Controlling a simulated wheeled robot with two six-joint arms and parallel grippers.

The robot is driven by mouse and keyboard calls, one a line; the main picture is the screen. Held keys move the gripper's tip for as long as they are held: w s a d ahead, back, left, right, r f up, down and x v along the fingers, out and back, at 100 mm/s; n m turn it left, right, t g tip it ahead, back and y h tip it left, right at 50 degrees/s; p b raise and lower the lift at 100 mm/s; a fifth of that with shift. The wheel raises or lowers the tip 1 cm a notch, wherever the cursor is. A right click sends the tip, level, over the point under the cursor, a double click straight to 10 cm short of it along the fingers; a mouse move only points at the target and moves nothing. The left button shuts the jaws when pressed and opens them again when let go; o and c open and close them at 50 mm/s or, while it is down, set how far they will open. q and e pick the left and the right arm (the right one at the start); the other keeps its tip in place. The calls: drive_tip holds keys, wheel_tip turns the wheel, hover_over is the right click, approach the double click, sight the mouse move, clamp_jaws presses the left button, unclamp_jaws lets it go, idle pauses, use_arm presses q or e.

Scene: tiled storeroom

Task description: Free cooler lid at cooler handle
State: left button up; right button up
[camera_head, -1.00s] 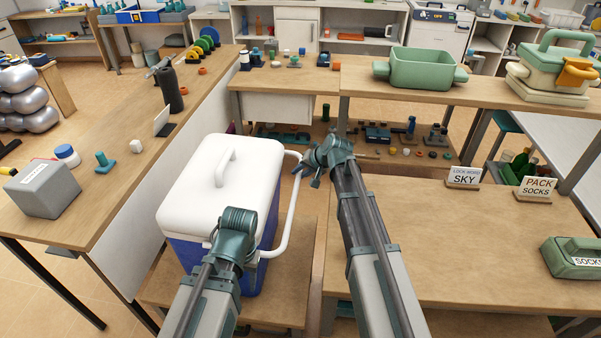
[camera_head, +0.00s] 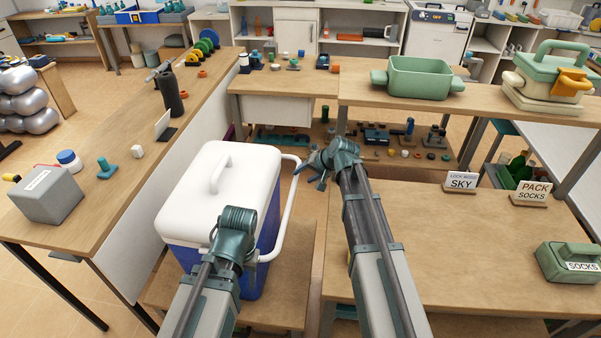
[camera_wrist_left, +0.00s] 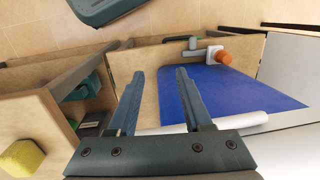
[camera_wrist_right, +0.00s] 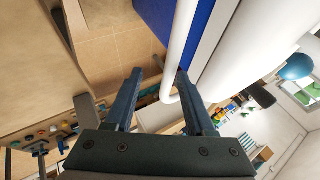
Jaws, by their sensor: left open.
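The cooler has a white lid (camera_head: 205,190) with a raised grip (camera_head: 220,173) and a blue body (camera_head: 268,232). The lid lies flat on the body. The white cooler handle (camera_head: 284,226) stands out along its right side. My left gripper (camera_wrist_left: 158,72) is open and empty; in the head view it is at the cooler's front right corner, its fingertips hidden. The blue body also shows in the left wrist view (camera_wrist_left: 230,88). My right gripper (camera_wrist_right: 160,72) is open beside the handle's far end. In the right wrist view the handle bar (camera_wrist_right: 180,50) crosses the finger gap; contact is unclear.
The cooler stands on a low wooden bench (camera_head: 275,310). A table (camera_head: 450,260) at right holds two signs and a green SOCKS box (camera_head: 570,262). A counter (camera_head: 110,195) at left holds a grey box (camera_head: 46,195). A green bin (camera_head: 424,78) stands on the back counter.

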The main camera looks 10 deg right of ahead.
drive_tip(key=p+v, duration=0.6)
drive_tip(key=v, duration=0.4)
drive_tip(key=shift+a+p, duration=0.2)
drive_tip(key=shift+p, duration=0.1)
drive_tip(key=s+a+f+n+g+h, duration=0.1)
drive_tip(key=s+a+n+g+h, duration=0.1)
drive_tip(key=s, duration=0.6)
drive_tip(key=s+a+f+n+g+h, duration=0.2)
drive_tip(key=s+a+n, duration=0.2)
drive_tip(key=s+a, duration=0.3)
drive_tip(key=s+a+f+n+g+h, duration=0.1)
drive_tip(key=s+a, duration=0.3)
drive_tip(key=s, duration=0.6)
drive_tip(key=shift+s+a+f+n+g+h, duration=0.3)
drive_tip(key=shift+f+n+g+h, duration=0.1)
drive_tip(key=shift+n+g, duration=0.5)
